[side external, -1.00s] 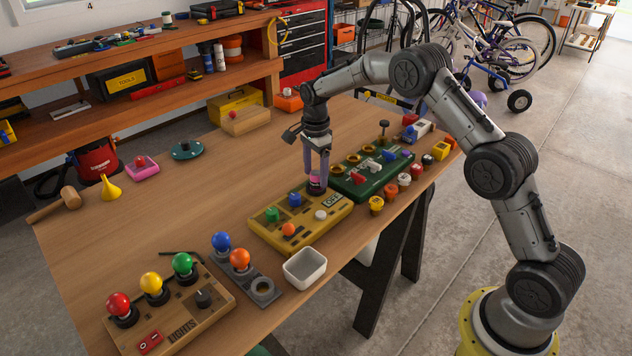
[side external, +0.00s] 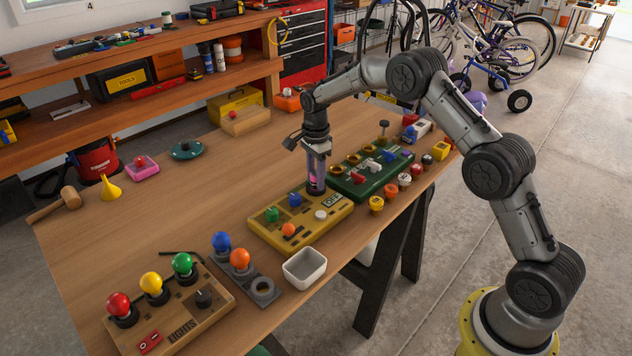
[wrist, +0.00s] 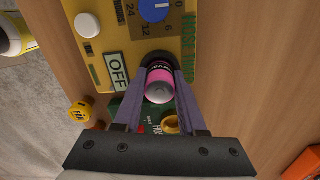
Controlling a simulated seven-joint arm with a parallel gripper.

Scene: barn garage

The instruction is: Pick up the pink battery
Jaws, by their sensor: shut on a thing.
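The pink battery (wrist: 159,82) stands in a dark round holder at the end of the yellow board (side external: 333,216), its pink top and black label showing in the wrist view. My gripper (side external: 316,188) is over that end of the board, pointing down. In the wrist view my gripper (wrist: 160,72) has a purple finger on each side of the battery, shut on it. In the side view the battery (side external: 313,182) is mostly hidden between the fingers. Its lower end sits in or just at the holder; I cannot tell which.
The green board (side external: 350,193) with switches and brass rings lies just behind the gripper. Several coloured knobs line the table's front edge, with a yellow one (side external: 376,204) near the board. A white bin (side external: 304,268) stands front left. The table's middle back is clear.

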